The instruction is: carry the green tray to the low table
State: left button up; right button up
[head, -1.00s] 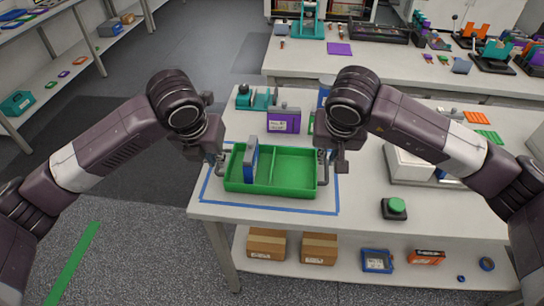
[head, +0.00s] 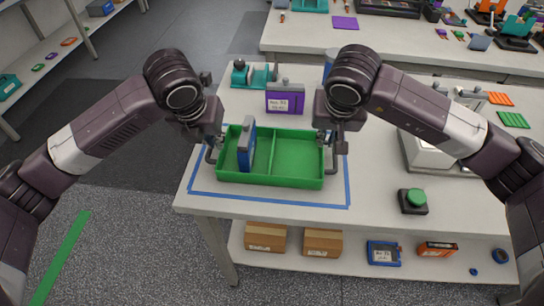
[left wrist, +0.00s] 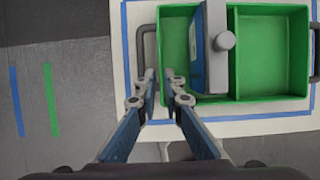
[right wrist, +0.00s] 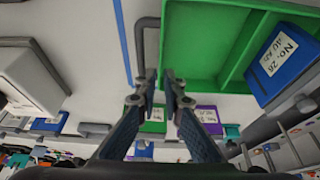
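The green tray (head: 298,158) rests on the white workbench inside a blue tape outline. It has a divider and a dark handle at each end. A blue battery block (head: 246,146) stands in its left compartment; the right one is empty. My left gripper (head: 212,143) is at the left handle; in the left wrist view its fingers (left wrist: 160,76) have a narrow gap, close to the handle bar (left wrist: 140,52). My right gripper (head: 329,137) is at the right handle; its fingers (right wrist: 161,76) are likewise slightly apart beside the bar (right wrist: 144,50). I cannot identify the low table.
A purple block (head: 285,101) and a teal fixture (head: 250,75) stand behind the tray. A green button (head: 415,198) and a white device (head: 425,152) are to the right. Cardboard boxes (head: 265,237) sit on the shelf below. Open floor (head: 135,230) lies to the left.

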aim_at(222, 152)
pick_arm(q)
jog(key=shift+s, duration=0.15)
pick_arm(e)
jog(key=shift+s, duration=0.15)
